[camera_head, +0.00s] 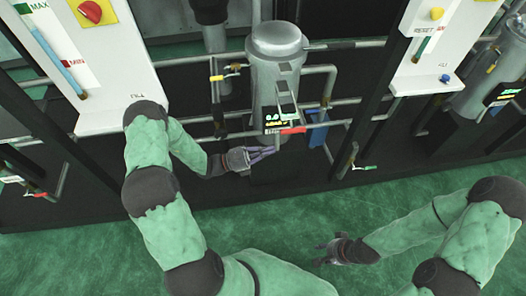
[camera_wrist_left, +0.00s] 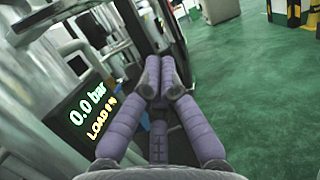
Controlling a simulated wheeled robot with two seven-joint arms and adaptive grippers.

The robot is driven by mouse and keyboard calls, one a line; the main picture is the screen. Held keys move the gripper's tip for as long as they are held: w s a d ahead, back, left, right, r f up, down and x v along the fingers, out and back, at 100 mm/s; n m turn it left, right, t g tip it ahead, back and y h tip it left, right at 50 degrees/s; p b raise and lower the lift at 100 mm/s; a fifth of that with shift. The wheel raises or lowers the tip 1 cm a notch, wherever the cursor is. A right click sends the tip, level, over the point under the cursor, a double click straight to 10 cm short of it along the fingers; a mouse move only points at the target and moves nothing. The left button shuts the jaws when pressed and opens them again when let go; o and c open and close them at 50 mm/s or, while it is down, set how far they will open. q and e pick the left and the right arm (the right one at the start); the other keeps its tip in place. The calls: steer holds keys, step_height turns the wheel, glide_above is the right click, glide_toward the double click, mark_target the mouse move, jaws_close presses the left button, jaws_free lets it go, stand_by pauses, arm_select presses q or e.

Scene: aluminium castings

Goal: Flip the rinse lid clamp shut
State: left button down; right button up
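A steel rinse vessel (camera_head: 276,75) with a domed lid (camera_head: 277,37) stands at the back centre in the head view. A pale upright bar (camera_head: 286,98) and a red lever (camera_head: 293,130) show at its front; I cannot tell for sure which part is the lid clamp. My left gripper (camera_head: 272,152) is just below the vessel's display, below and left of the red lever. In the left wrist view its purple fingers (camera_wrist_left: 160,76) converge, tips together, with nothing seen between them. My right gripper (camera_head: 322,252) hangs low over the green floor, away from the vessel; its fingers are too small to judge.
A display (camera_head: 276,118) reads 0.0 bar, also in the left wrist view (camera_wrist_left: 93,112). Pipes (camera_head: 332,80) surround the vessel. White panels stand left (camera_head: 115,65) and right (camera_head: 432,50). A blue part (camera_head: 317,128) is right of the vessel. The green floor (camera_head: 300,210) in front is clear.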

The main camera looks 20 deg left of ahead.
arm_select(q)
steer(key=w+d+r+b, duration=0.2)
steer(key=w+d+r, duration=0.1)
steer(key=d+r, duration=0.1)
steer(key=shift+w+d+r, duration=0.15)
steer(key=shift+d+r, duration=0.2)
steer(key=shift+r, duration=0.35)
step_height(320, 180, up, 15)
steer(key=n+t+y+p, duration=0.25)
steer(key=n+p, duration=0.95)
steer(key=p, duration=1.2)
steer(key=shift+w+a+r+n+g+y+p, duration=0.2)
steer(key=shift+w+a+r+n+y+p, duration=0.3)
steer(key=shift+w+a+r+n+p, duration=1)
steer(key=shift+w+a+r+n+g+y+p, duration=0.15)
steer(key=shift+w+a+r+n+y+p, duration=0.3)
steer(key=shift+w+a+r+n+p, duration=1)
steer(key=shift+w+a+r+n+g+y+p, duration=0.2)
steer(key=shift+w+a+r+n+y+p, duration=0.55)
steer(key=shift+w+n+p, duration=1.4)
